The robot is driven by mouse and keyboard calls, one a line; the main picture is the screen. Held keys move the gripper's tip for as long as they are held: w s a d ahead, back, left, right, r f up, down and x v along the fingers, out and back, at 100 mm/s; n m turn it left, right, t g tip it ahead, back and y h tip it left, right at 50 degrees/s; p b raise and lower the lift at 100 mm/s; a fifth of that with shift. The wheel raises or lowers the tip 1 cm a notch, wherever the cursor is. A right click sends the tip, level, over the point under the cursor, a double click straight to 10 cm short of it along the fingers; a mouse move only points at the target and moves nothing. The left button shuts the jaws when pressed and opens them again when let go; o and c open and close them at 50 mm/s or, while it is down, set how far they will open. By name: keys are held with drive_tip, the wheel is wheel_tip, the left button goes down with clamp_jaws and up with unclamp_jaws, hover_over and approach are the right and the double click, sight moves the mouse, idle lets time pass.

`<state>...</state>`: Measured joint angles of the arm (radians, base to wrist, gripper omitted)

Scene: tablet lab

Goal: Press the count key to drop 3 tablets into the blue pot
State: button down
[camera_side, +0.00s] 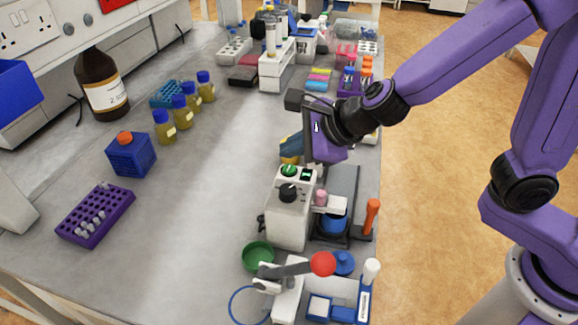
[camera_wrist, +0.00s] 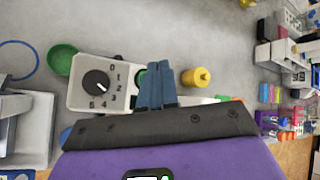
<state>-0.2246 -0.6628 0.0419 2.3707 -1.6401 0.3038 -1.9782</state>
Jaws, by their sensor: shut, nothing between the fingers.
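The white counting unit (camera_side: 287,218) stands on the bench with a green key (camera_side: 289,170) on top and a dark dial knob (camera_side: 288,192) in front of it. In the wrist view the dial (camera_wrist: 97,81) is marked 0 to 5, and its white pointer seems to face about 3. The blue pot (camera_side: 333,224) sits right of the unit, under a pale spout. My gripper (camera_side: 288,149) is shut and empty, its blue fingers above and slightly behind the key.
A yellow container (camera_wrist: 195,77) stands close beside the fingers. An orange-handled tool (camera_side: 372,217) stands at right.

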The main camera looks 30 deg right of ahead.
sight(297, 172)
drive_tip(key=shift+r, duration=1.95)
drive_tip(key=s+d+f+m+g+h, duration=0.15)
drive_tip(key=s+d+m, duration=0.25)
drive_tip(key=d+m, duration=0.5)
drive_tip(key=s+d+f+m+g+h, duration=0.15)
drive_tip(key=s+d+m, duration=0.35)
drive_tip(key=m, duration=0.7)
drive_tip(key=s+d+f+m+g, duration=0.1)
drive_tip(key=s+d+m+g, duration=0.1)
drive_tip(key=s+d+m, duration=0.2)
drive_tip(key=s+d+f+m+g, duration=0.1)
drive_tip(key=s+d+m+g, duration=0.2)
drive_tip(key=s+m, duration=0.8)
drive_tip(key=shift+s+d+f+m+h, duration=0.25)
drive_tip(key=shift+d+f+m+h, duration=0.05)
drive_tip(key=shift+d+m, duration=0.45)
idle(1.7)
